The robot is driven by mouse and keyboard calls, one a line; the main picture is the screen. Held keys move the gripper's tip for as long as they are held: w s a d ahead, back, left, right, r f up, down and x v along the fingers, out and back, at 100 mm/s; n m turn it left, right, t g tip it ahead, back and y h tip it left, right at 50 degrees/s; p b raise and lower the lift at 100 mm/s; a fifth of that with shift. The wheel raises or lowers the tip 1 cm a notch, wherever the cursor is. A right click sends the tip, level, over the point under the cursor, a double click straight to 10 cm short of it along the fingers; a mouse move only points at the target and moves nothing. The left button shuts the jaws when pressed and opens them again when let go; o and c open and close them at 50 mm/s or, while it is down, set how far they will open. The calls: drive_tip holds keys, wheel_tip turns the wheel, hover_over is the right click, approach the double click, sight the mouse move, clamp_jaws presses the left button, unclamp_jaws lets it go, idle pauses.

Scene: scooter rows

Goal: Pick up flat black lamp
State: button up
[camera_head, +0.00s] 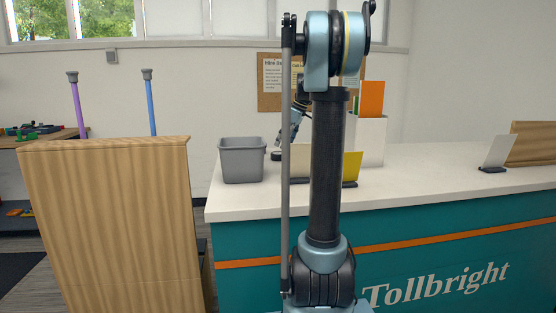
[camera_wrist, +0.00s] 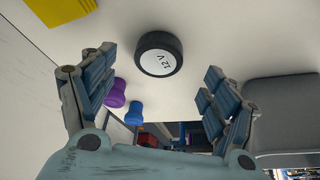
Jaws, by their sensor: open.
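A flat round black thing (camera_wrist: 160,54) with a white "12V" label lies on the white counter in the wrist view; it fits the flat black lamp. In the head view a small dark shape (camera_head: 276,156) shows on the counter just right of the grey bin, partly behind my arm. My gripper (camera_wrist: 158,62) is open and empty, its two fingers spread to the left and right of the black disc in the picture, apart from it. In the head view my gripper (camera_head: 292,130) points down above the counter, partly hidden by my arm.
A grey bin (camera_head: 243,160) stands on the counter's left end, and its side shows in the wrist view (camera_wrist: 284,112). A yellow card (camera_head: 352,166) and a white holder (camera_head: 371,142) stand to the right. Purple (camera_wrist: 117,93) and blue (camera_wrist: 134,113) pieces show near the left finger.

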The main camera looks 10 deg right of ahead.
sight(278, 153)
drive_tip(key=shift+w+a+x, duration=0.1)
drive_tip(key=shift+a+x, duration=0.05)
drive_tip(key=shift+x, duration=1.25)
drive_tip(key=shift+w+a+x, duration=0.1)
drive_tip(key=shift+a+x, duration=0.05)
drive_tip(key=shift+x, duration=1.3)
drive_tip(key=shift+r, duration=0.15)
drive_tip(key=c, duration=1.2)
